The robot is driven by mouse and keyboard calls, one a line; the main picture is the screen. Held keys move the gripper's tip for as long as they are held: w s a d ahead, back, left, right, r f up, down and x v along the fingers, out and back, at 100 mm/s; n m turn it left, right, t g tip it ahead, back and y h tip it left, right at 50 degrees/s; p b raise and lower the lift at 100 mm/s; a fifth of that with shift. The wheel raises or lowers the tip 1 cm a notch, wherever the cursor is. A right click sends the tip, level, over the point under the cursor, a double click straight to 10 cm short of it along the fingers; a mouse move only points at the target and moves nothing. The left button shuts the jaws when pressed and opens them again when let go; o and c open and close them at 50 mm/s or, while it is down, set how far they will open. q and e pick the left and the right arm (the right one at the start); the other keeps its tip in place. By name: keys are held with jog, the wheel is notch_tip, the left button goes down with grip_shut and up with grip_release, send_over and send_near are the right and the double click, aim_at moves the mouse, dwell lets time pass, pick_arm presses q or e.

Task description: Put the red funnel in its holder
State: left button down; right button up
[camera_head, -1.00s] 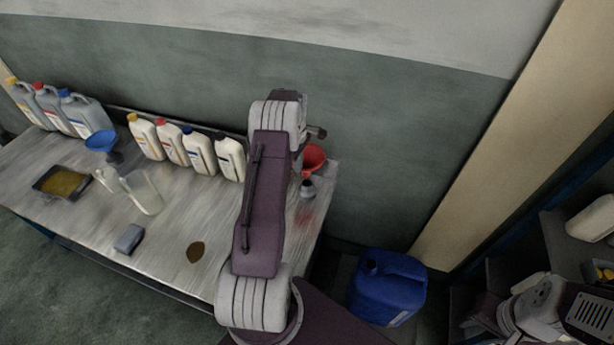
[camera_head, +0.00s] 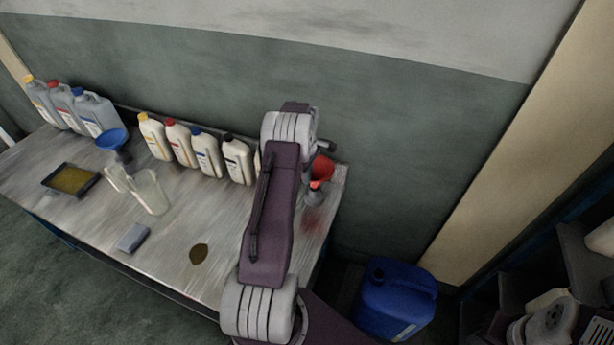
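The red funnel (camera_head: 321,170) is at the right end of the workbench, seen just right of my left arm. Its wide mouth faces up and it looks tilted. A small grey holder (camera_head: 315,196) stands on the bench directly below it; the two overlap in the view, and I cannot tell whether the funnel is seated. My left arm reaches over the bench. The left gripper (camera_head: 325,147) is mostly hidden behind its wrist, with a dark part showing just above the funnel; its fingers cannot be made out. My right gripper is out of view.
A blue funnel (camera_head: 112,139) stands at the left. Several oil bottles (camera_head: 206,153) line the wall side. A tray of oil (camera_head: 71,180), a clear pitcher (camera_head: 151,194), a grey block (camera_head: 133,238) and a dark spill (camera_head: 199,254) are on the bench. A blue canister (camera_head: 396,299) stands right of it.

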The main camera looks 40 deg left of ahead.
pick_arm(q)
jog(key=shift+f, duration=0.35)
dwell(0.3)
jog(key=shift+f+b, duration=0.45)
jog(key=shift+f, duration=0.2)
jog(key=shift+f+b, duration=0.5)
jog(key=shift+f, duration=0.35)
jog(key=c, duration=1.6)
grip_release()
jog(key=shift+r, duration=0.1)
